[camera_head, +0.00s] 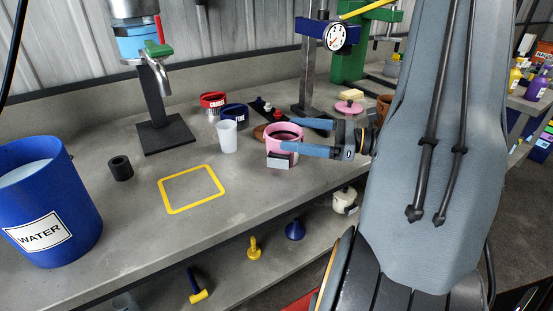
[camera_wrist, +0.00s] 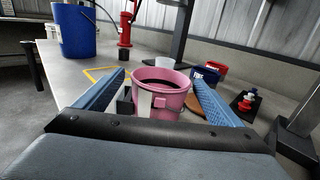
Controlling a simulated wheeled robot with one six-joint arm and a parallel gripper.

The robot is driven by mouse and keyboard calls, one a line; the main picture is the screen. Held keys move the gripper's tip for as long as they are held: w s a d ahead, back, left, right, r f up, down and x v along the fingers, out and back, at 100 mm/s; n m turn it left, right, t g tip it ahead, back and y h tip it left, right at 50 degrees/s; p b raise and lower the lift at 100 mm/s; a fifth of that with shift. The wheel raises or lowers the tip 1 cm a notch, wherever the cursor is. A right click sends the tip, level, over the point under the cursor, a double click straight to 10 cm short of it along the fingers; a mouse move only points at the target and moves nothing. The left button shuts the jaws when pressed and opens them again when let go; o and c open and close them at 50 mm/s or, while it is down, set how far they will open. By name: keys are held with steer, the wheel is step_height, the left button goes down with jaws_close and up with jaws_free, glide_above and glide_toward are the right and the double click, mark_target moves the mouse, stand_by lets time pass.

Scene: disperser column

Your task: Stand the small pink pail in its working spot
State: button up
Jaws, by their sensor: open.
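The small pink pail (camera_head: 284,143) stands upright on the grey bench, with something dark inside and a pale label block on its front. In the wrist view the pail (camera_wrist: 162,97) sits between my two blue fingers. My gripper (camera_head: 300,137) is open, with one finger on each side of the pail; I cannot tell whether either finger touches it. A yellow outlined square (camera_head: 191,189) is marked on the bench to the left of the pail, and it is empty. Part of the yellow outline (camera_wrist: 92,73) also shows in the wrist view.
A white cup (camera_head: 227,137) stands just left of the pail, with red (camera_head: 213,103) and blue (camera_head: 235,116) tubs behind. A black cylinder (camera_head: 121,168) and a large blue WATER bucket (camera_head: 62,195) stand farther left. A tap stand (camera_head: 166,137) is behind the square.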

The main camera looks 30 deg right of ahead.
mark_target(267, 129)
steer(key=shift+x, duration=1.25)
steer(key=shift+p+x, duration=0.4)
steer(key=shift+x, duration=2.25)
steer(key=shift+w+d, duration=0.1)
steer(key=shift+d, duration=0.05)
steer(key=c, duration=1.6)
steer(key=shift+o, duration=0.2)
